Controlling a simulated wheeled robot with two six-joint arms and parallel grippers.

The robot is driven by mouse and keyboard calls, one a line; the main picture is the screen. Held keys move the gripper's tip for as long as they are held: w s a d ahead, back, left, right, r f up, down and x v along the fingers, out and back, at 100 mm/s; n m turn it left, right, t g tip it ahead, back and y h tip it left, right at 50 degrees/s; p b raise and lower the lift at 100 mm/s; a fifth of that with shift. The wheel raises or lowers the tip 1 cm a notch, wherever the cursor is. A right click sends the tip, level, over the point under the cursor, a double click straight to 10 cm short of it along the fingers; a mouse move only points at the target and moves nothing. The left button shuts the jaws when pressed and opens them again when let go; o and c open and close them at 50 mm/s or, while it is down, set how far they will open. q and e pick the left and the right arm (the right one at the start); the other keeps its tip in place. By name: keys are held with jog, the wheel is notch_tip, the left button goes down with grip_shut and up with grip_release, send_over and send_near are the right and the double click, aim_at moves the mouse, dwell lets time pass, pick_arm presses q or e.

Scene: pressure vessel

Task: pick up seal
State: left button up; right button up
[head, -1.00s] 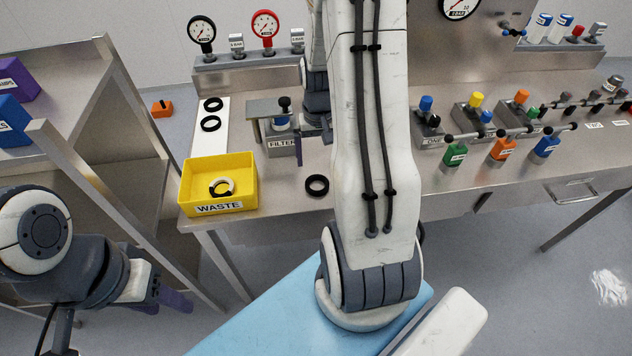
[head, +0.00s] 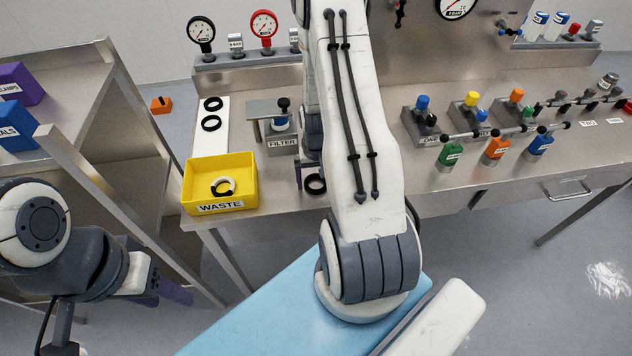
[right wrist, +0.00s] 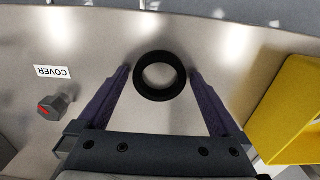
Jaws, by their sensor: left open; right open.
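A black ring seal (head: 315,190) lies flat on the steel bench, right of the yellow waste bin. In the right wrist view the seal (right wrist: 160,97) sits between the tips of my right gripper (right wrist: 160,75). The purple fingers are open on either side of it, with a gap to each. In the head view my right gripper (head: 311,172) is partly hidden behind my arm, close to the seal. Two more black seals (head: 212,130) lie on a white strip (head: 206,144) at the back left. My left gripper (head: 165,288) is open and empty at lower left, away from the bench.
The yellow waste bin (head: 220,207) holds a pale-and-black ring (head: 223,193). A filter housing (head: 282,146) stands behind the seal. Capped valves (head: 450,155) line the right side.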

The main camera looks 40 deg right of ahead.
jog(key=c, duration=1.1)
jog(key=shift+r, duration=0.15)
